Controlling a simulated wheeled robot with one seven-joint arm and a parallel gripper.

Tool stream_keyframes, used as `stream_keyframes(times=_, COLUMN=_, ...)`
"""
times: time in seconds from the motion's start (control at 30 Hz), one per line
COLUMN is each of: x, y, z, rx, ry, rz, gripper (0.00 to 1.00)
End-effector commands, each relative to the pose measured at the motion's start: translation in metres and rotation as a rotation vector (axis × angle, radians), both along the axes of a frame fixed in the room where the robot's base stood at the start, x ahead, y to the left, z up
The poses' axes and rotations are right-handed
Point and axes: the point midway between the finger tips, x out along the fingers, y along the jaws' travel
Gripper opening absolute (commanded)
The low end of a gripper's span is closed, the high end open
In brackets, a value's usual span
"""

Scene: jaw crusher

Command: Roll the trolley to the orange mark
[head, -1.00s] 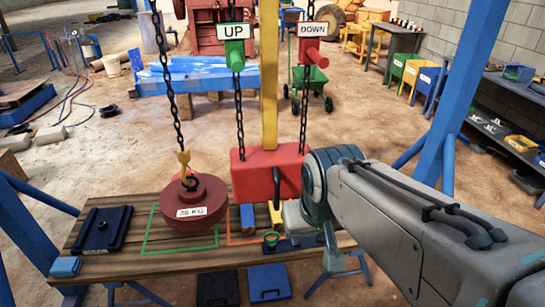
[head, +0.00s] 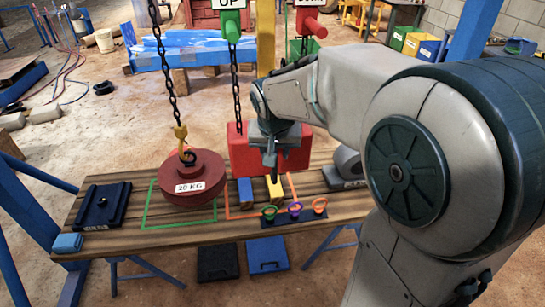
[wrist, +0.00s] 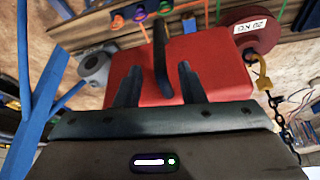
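A red block (head: 238,152) with a dark upright handle (wrist: 161,60) hangs at the lower end of a yellow bar (head: 267,48); whether it belongs to the trolley cannot be told, and no trolley wheels show on it. My gripper (wrist: 158,82) is open in front of the block, its two fingers apart on either side of the handle's lower part; contact cannot be told. In the head view my gripper (head: 271,170) covers the handle. An orange outline (head: 228,203) lies on the wooden bench (head: 110,240), below the block.
A red 20 KG weight (head: 193,180) hangs on a chain over a green outline (head: 180,227). UP (head: 229,22) and DOWN (head: 305,22) pulls hang behind. Coloured rings (head: 295,208) and a blue piece (head: 245,191) are on the bench. Blue posts stand at the sides.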

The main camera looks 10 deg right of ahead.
Motion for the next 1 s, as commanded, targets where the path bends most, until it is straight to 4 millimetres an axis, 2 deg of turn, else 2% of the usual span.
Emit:
stream_keyframes(times=0.1, x=0.009, y=-0.003, z=-0.023, rx=-0.001, ry=0.005, rz=0.000, gripper=0.36)
stream_keyframes(times=0.3, x=0.020, y=-0.005, z=-0.051, rx=0.000, ry=0.003, rz=0.000, gripper=0.36)
stream_keyframes(times=0.5, x=0.025, y=-0.006, z=-0.063, rx=0.000, ry=0.001, rz=0.001, gripper=0.36)
stream_keyframes(times=0.8, x=0.025, y=-0.006, z=-0.064, rx=0.000, ry=0.000, rz=0.001, gripper=0.36)
stream_keyframes(times=0.83, x=0.025, y=-0.006, z=-0.064, rx=0.000, ry=0.000, rz=0.001, gripper=0.31)
stream_keyframes(times=0.93, x=0.025, y=-0.006, z=-0.064, rx=0.000, ry=0.000, rz=0.001, gripper=0.03)
stream_keyframes(times=1.0, x=0.025, y=-0.006, z=-0.064, rx=0.000, ry=0.000, rz=0.001, gripper=0.00)
